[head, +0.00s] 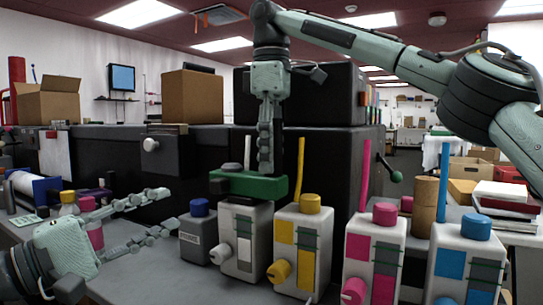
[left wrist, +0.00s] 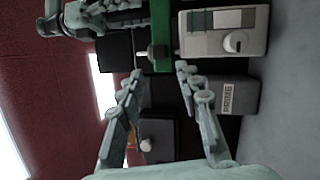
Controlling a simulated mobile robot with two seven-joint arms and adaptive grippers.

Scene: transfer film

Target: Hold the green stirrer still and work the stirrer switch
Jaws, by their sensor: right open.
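My left gripper (head: 172,211) is open and empty, left of the stirrer.
Yellow (head: 302,250), magenta (head: 375,258) and blue (head: 466,266) units stand in a row to the right. A grey box with a blue cap (head: 199,240) stands close on the stirrer's left. Bottles stand behind my left gripper.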

